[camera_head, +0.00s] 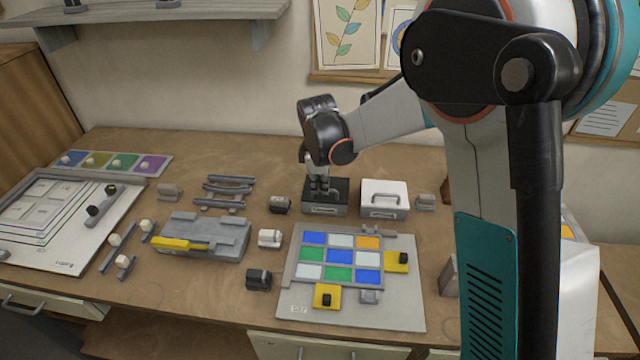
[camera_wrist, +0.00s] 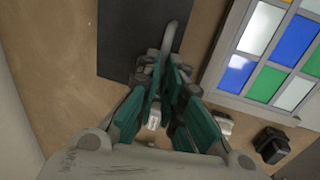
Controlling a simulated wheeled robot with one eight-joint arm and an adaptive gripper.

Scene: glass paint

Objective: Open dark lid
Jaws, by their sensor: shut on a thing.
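The dark lid (camera_head: 341,187) lies flat on a small grey box (camera_head: 325,210) at the back middle of the table, and looks closed. My gripper (camera_head: 321,190) points down over the lid from above. In the wrist view the dark lid (camera_wrist: 125,45) is a dark flat panel with a grey curved handle (camera_wrist: 173,35) at its right side. My gripper (camera_wrist: 163,62) also shows there, its teal-sided fingers close together and shut on the handle. The fingers hide part of the handle.
A white-lidded box (camera_head: 385,193) stands close to the right. A panel of coloured glass tiles (camera_head: 340,257) lies in front. A small black block (camera_head: 280,204) and a grey rack (camera_head: 228,188) are to the left. Bare table shows behind the boxes.

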